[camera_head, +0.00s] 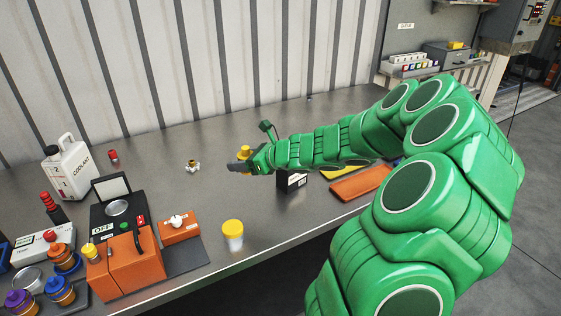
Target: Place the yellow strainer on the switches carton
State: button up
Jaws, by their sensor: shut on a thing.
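My gripper (240,166) is above the middle of the metal workbench at the end of my green arm. It is shut on a small yellow thing (244,152), which looks like the yellow strainer; the fingers hide its lower part. A small black carton (291,182) with a white label stands just right of my gripper, partly hidden under my forearm. Its label is too small to read, so I cannot tell whether it is the switches carton. The held thing is apart from this carton.
A white jar with a yellow lid (232,236) stands near the bench's front edge. An orange box (180,228), an orange case (126,265) and a white coolant jug (68,170) are at left. A brass fitting (193,166) lies behind. An orange tray (360,184) lies right. The back middle is clear.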

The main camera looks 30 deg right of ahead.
jog(key=s+d+r+m+t+h, duration=0.2)
jog(key=s+d+r+m+h, duration=0.1)
jog(key=s+d+r, duration=0.85)
jog(key=w+d+f, duration=0.1)
jog(key=w+f, duration=0.1)
jog(key=w, duration=0.2)
jog(key=w+d+f, duration=0.2)
jog(key=w+f, duration=0.1)
jog(key=w, duration=0.1)
jog(key=w+d+f, duration=0.1)
jog(key=w+f, duration=0.2)
jog(key=w, duration=0.1)
jog(key=shift+d+f, duration=0.1)
jog(key=shift+d, duration=0.3)
jog(key=shift+w+d+f, duration=0.15)
jog(key=shift+w+f, duration=0.25)
jog(key=shift+f, duration=0.1)
jog(key=shift+w+d+f, duration=0.15)
jog(key=shift+w+f, duration=0.2)
jog(key=shift+f, duration=1.65)
jog(key=shift+f, duration=0.1)
jog(key=o, duration=1)
jog(key=shift+o, duration=0.2)
